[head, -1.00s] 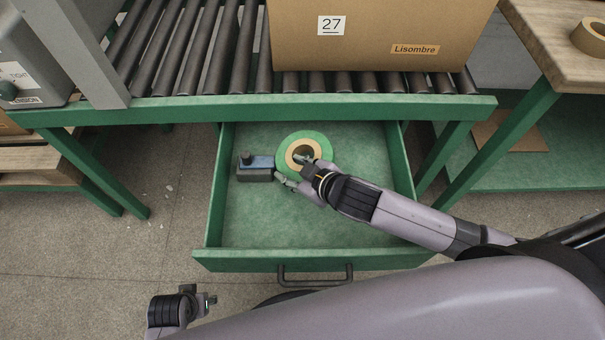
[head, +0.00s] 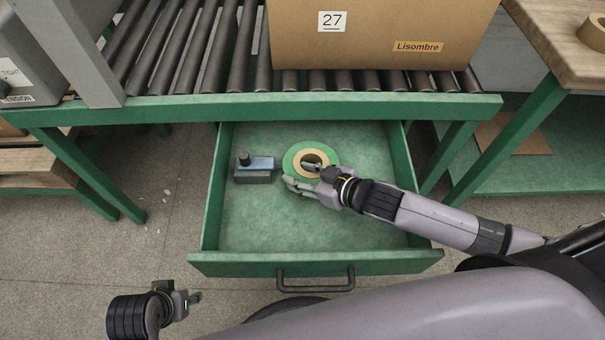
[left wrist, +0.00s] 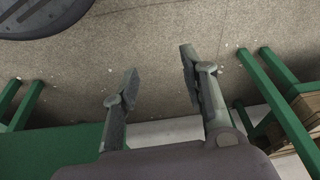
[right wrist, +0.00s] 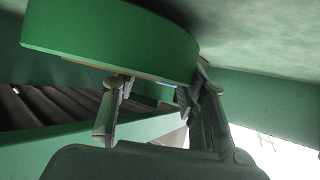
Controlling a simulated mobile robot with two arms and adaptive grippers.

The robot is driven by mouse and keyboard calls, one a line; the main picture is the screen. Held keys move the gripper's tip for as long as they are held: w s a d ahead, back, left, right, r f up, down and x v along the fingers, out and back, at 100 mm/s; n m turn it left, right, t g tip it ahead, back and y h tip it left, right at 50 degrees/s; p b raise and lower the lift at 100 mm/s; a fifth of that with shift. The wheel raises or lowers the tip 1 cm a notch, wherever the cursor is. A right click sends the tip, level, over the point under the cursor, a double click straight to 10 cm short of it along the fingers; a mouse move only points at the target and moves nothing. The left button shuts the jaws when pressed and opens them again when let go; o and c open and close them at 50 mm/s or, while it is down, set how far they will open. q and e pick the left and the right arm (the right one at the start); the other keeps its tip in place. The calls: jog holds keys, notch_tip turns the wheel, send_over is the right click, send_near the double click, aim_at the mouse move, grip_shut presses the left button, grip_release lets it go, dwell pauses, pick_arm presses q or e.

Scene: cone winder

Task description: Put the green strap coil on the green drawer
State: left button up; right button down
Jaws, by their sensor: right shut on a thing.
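The green strap coil (head: 291,159), a green ring with a tan core, is in the open green drawer (head: 250,220), towards its back middle. My right gripper (head: 297,174) is shut on the coil's near side, with one finger at the core hole and the other outside the ring. The coil (right wrist: 110,40) fills the top of the right wrist view above the fingers. I cannot tell whether it touches the drawer floor. My left gripper (head: 193,298) is open and empty, low and left of the drawer; its spread fingers show in the left wrist view (left wrist: 158,85).
A blue and dark grey tool (head: 261,163) lies in the drawer left of the coil. A roller conveyor (head: 190,50) with a cardboard box (head: 380,35) stands above the drawer. The drawer's front half is clear. A wooden-topped bench (head: 560,40) stands at the right.

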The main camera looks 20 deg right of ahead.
jog(key=shift+f, duration=0.55)
jog(key=c, duration=1.4)
grip_release()
jog(key=shift+s+f, duration=0.1)
jog(key=shift+f, duration=0.05)
pick_arm(q)
jog(key=shift+a+r, duration=0.1)
jog(key=shift+r, duration=0.1)
pick_arm(e)
jog(key=o, duration=0.5)
jog(key=shift+f, duration=0.15)
jog(key=shift+d, duration=0.1)
jog(key=shift+r, duration=0.5)
jog(key=p+v, duration=0.1)
jog(key=v, duration=0.4)
jog(key=p+v, duration=0.1)
jog(key=v, duration=0.4)
jog(key=shift+r, duration=0.35)
pick_arm(q)
notch_tip(320, 180, down, 10)
jog(key=shift+s+g+p, duration=0.2)
jog(key=shift+g+p, duration=0.1)
jog(key=shift+p, duration=0.05)
pick_arm(e)
jog(key=shift+v, duration=0.9)
jog(key=shift+r, duration=0.1)
